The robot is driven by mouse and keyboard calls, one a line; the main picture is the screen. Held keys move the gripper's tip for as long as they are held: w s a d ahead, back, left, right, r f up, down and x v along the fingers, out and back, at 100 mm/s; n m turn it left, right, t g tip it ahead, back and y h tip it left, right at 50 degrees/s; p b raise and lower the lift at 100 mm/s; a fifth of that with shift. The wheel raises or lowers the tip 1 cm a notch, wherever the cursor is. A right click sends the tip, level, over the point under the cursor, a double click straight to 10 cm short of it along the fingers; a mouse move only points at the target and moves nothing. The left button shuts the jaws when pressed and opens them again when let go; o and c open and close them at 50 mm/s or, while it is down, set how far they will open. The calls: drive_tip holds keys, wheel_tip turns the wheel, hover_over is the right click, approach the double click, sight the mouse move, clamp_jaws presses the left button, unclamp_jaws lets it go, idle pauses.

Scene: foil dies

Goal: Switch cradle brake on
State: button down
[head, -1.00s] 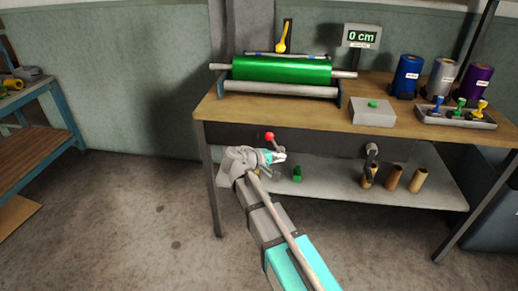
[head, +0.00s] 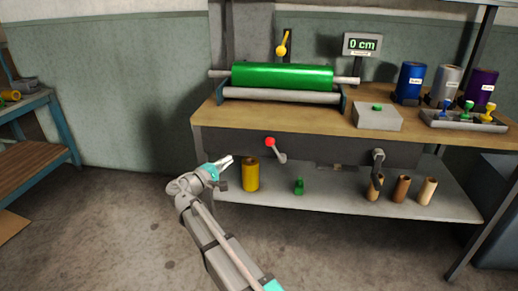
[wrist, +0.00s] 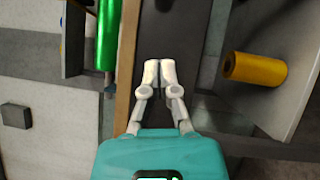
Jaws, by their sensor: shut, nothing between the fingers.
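A lever with a red knob (head: 270,142) sits on the dark front panel of the bench, its grey arm slanting up to the left. A yellow-handled lever (head: 282,44) stands upright behind the green roll (head: 282,75), which lies in the cradle (head: 281,96) on the bench top. Which lever is the cradle brake, I cannot tell. My gripper (head: 228,160) is shut and empty, in front of the bench's left end, left of the red knob and below the top. In the wrist view my gripper (wrist: 160,68) points along the wooden edge; neither lever is clearly visible there.
A yellow roll (head: 251,174) stands on the lower shelf just right of my gripper; it also shows in the wrist view (wrist: 255,70).

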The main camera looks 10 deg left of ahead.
sight(275, 150)
drive_tip(key=shift+w+d, duration=0.1)
drive_tip(key=shift+w, duration=0.05)
drive_tip(key=shift+s+d+r+p+x, duration=0.1)
drive_tip(key=shift+s+d+p+x, duration=0.25)
drive_tip(key=shift+x, duration=1.75)
drive_tip(key=shift+s+d+r+p+x, duration=0.1)
drive_tip(key=shift+s+d+p+x, duration=0.2)
drive_tip(key=shift+x, duration=1.75)
drive_tip(key=shift+s+d+r+p+x, duration=0.15)
drive_tip(key=shift+d+p+x, duration=0.25)
drive_tip(key=shift+x, duration=1.7)
drive_tip(key=shift+r+p, duration=0.15)
drive_tip(key=shift+p, duration=0.15)
